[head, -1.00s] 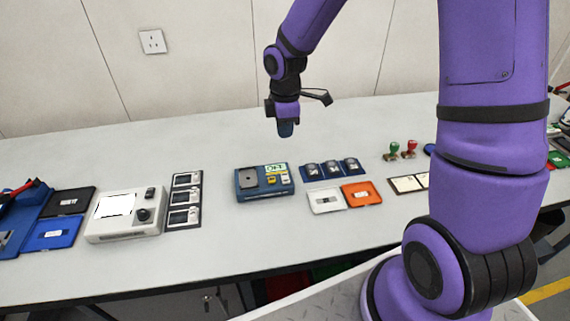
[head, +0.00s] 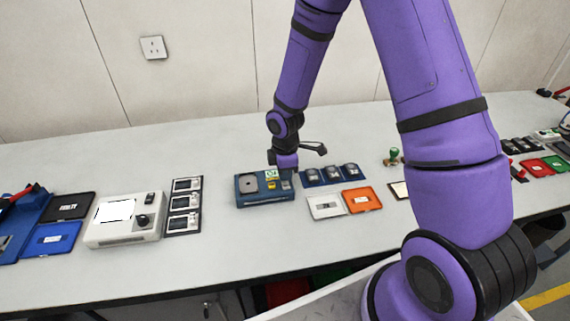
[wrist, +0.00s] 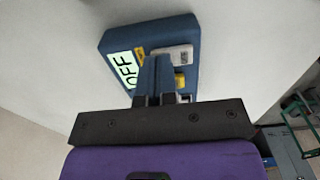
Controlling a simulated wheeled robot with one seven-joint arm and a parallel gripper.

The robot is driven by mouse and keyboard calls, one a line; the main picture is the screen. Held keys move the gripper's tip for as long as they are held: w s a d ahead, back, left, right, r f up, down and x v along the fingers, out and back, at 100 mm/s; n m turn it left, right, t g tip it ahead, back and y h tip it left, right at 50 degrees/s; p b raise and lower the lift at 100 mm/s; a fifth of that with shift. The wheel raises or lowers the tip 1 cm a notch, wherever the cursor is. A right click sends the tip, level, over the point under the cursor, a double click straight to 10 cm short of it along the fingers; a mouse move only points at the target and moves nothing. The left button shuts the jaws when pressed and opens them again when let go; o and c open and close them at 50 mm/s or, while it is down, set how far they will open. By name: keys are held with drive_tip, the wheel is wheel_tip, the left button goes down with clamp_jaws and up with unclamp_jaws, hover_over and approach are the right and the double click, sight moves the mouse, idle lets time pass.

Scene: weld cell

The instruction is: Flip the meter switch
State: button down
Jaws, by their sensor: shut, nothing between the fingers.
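The meter is a blue box (head: 250,199) on the bench, with a grey square plate at left and a lit display reading OFF (head: 271,174) at the back. In the wrist view, the blue meter body (wrist: 197,42) fills the upper middle, with the OFF display (wrist: 124,69) at its left. Yellow parts (wrist: 181,81) and a grey block (wrist: 174,52) show around my fingers. My gripper (head: 284,170) is over the right back part of the meter. In the wrist view its fingers (wrist: 154,64) are shut and empty and cover part of the panel. I cannot tell whether they touch it.
A white device (head: 122,218) and a panel of cards (head: 183,206) are at left. The bench behind is clear.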

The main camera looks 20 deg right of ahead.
drive_tip(key=shift+f, duration=0.25)
drive_tip(key=shift+f, duration=0.15)
idle(0.3)
drive_tip(key=shift+s, duration=0.15)
drive_tip(key=shift+s+a+r, duration=0.15)
drive_tip(key=shift+s+r, duration=0.15)
drive_tip(key=shift+s, duration=0.25)
